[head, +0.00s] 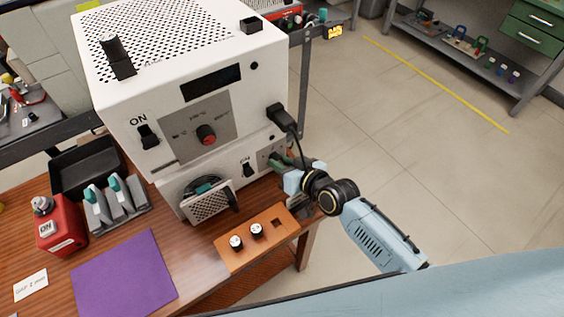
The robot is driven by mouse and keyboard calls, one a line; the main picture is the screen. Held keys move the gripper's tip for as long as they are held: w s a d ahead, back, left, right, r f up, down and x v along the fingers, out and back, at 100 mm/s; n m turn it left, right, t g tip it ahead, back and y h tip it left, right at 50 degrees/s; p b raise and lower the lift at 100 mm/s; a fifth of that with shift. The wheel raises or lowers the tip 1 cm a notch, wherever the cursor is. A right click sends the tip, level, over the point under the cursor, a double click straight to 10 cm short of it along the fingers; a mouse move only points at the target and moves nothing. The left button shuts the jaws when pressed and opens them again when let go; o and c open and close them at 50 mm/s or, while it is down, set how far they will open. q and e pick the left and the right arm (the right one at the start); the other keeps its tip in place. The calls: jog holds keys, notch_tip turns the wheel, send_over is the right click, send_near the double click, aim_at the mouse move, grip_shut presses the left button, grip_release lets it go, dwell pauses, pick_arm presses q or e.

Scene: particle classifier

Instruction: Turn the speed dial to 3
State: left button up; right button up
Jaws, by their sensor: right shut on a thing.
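The white machine (190,75) stands on the wooden table. A small grey panel (265,155) sits low on its front at the right, beside a black ON switch (247,170). My right gripper (281,161) reaches in from the right and its fingers are shut at this panel, on what appears to be the speed dial. The fingers hide the dial, so its pointer and numbers cannot be read. A red dial (206,134) with temperature marks sits higher on the front, apart from the gripper. My left gripper is not in view.
A black plug with a cable (281,117) sits just above my right gripper. An orange block (240,254) with two small vials is below it. Open floor lies right.

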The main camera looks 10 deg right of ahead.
jog(key=o, duration=1)
jog(key=p+v, duration=0.2)
jog(key=v, duration=1.1)
jog(key=shift+s+d, duration=0.1)
jog(key=shift+s, duration=0.05)
